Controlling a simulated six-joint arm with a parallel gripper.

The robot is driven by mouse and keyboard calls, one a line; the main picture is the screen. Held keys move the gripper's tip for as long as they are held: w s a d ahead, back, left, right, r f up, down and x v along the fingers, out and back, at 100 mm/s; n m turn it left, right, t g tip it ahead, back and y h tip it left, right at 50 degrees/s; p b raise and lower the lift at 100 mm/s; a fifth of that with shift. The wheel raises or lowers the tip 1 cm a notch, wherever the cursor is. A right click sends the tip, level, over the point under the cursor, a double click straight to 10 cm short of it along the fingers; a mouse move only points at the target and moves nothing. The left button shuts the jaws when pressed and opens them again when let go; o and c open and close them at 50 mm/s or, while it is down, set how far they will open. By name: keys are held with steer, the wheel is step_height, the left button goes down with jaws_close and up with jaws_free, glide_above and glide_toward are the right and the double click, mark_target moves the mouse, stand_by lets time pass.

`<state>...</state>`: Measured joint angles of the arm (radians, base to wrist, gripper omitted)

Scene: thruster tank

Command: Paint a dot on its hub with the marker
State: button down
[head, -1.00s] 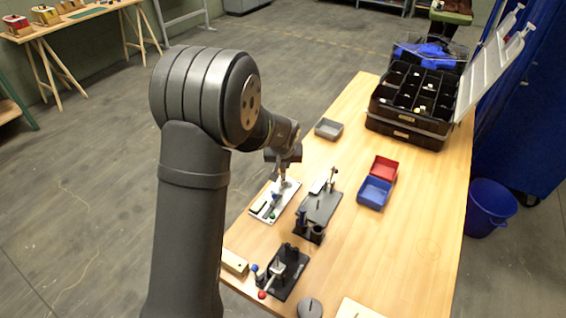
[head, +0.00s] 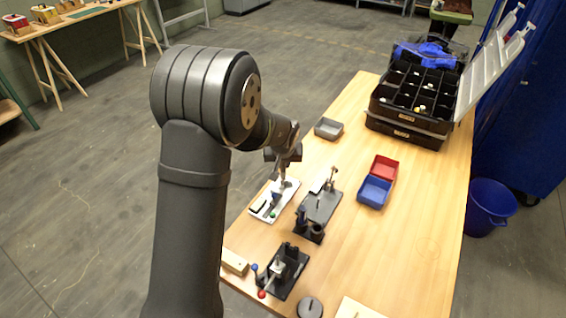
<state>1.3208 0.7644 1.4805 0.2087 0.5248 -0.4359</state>
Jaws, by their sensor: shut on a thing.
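My gripper (head: 283,178) points down over the far end of a white tray (head: 290,191) at the table's left edge. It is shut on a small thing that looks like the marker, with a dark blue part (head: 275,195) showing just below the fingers. It is too small to tell whether it still touches the tray. A green spot (head: 272,214) shows on the near end of the tray. Right of the tray stands a dark fixture (head: 321,205) with upright posts. I cannot tell which part is the hub.
A black fixture (head: 292,284) with a red and a blue knob stands nearer. A grey bin (head: 328,129), a red bin (head: 384,166) and a blue bin (head: 374,193) stand further right. An open black organizer (head: 410,137) fills the far end. The table's right side is clear.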

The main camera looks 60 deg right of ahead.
steer(key=shift+f, duration=0.1)
steer(key=shift+r, duration=2.55)
steer(key=w+a+f+n+t+y, duration=0.1)
steer(key=w+a+f+n, duration=0.15)
steer(key=w+a, duration=1.05)
steer(key=w+a+f+n+y, duration=0.1)
steer(key=w+a+n, duration=0.2)
steer(key=w+a, duration=1)
steer(key=w+a+f+n, duration=0.1)
steer(key=w+a+n, duration=0.1)
steer(key=a, duration=0.9)
steer(key=w+a+f+n+y, duration=0.1)
steer(key=w+a, duration=0.3)
steer(key=a, duration=0.8)
steer(key=w+a+f+n+t+y, duration=0.1)
steer(key=w+a+n, duration=0.2)
steer(key=a, duration=0.9)
steer(key=shift+w+a, duration=0.2)
steer(key=shift+w, duration=0.25)
